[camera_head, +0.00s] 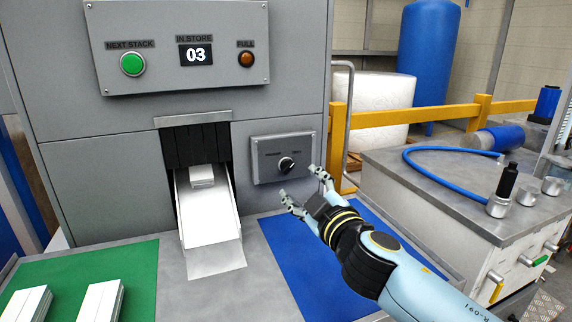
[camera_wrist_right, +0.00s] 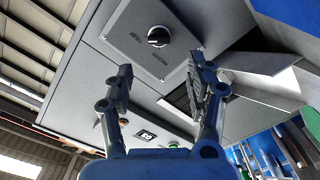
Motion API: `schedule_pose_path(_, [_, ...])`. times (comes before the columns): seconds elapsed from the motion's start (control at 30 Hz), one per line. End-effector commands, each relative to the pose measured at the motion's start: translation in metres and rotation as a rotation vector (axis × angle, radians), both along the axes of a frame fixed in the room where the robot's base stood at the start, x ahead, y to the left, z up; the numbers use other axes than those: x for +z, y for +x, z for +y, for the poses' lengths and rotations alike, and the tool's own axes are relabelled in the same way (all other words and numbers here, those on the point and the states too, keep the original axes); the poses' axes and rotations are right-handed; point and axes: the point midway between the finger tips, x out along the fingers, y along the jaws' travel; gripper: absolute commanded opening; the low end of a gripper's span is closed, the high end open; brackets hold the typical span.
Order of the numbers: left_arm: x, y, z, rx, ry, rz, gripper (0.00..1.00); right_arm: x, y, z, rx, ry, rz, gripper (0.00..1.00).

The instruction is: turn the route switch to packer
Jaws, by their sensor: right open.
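The route switch (camera_head: 287,165) is a black round knob with a white mark, on a grey plate (camera_head: 265,175) on the machine front, right of the chute. Two small labels stand above the knob; they are too small to read surely, and I cannot tell which one the knob points at. My right gripper (camera_head: 303,184) is open and empty, just in front of the plate and below right of the knob, apart from it. In the right wrist view the knob (camera_wrist_right: 158,37) shows beyond and between the spread fingertips (camera_wrist_right: 162,66). My left gripper is not in view.
A chute (camera_head: 210,215) holding a white stack (camera_head: 202,176) is left of the plate. A blue mat (camera_head: 285,255) lies below my right arm; a green mat (camera_head: 140,265) with white stacks is at left. A yellow rail (camera_head: 390,117) and grey cabinet (camera_head: 385,170) stand right.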

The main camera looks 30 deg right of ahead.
Motion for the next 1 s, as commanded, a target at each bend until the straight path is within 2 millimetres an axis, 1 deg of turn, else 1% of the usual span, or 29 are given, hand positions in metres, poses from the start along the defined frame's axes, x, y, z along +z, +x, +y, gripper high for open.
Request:
schedule_pose_path(0.03, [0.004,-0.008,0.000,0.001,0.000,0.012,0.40,0.004,0.011,-0.003,-0.001,0.000,-0.002,0.56])
schedule_pose_path(0.1, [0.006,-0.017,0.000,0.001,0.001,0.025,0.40,0.004,0.025,-0.006,-0.001,0.000,-0.003,0.56])
schedule_pose_path(0.2, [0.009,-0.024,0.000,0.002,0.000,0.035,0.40,0.003,0.045,-0.011,-0.001,0.000,-0.002,0.56])
schedule_pose_path(0.3, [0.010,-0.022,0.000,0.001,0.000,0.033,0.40,0.003,0.062,-0.015,-0.001,0.001,-0.002,0.56])
schedule_pose_path(0.4, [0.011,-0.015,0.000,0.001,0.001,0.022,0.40,0.001,0.075,-0.018,-0.002,0.001,-0.001,0.56])
schedule_pose_path(0.5, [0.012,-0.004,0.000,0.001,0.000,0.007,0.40,0.001,0.082,-0.020,-0.001,0.001,0.000,0.56])
schedule_pose_path(0.6, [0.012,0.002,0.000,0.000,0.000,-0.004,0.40,0.001,0.086,-0.021,-0.001,0.001,-0.001,0.56])
schedule_pose_path(0.83, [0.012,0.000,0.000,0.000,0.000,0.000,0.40,0.001,0.086,-0.021,-0.001,0.002,0.000,0.56])
schedule_pose_path(1.0, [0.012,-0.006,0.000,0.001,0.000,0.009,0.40,0.001,0.086,-0.021,-0.001,0.002,0.000,0.34])
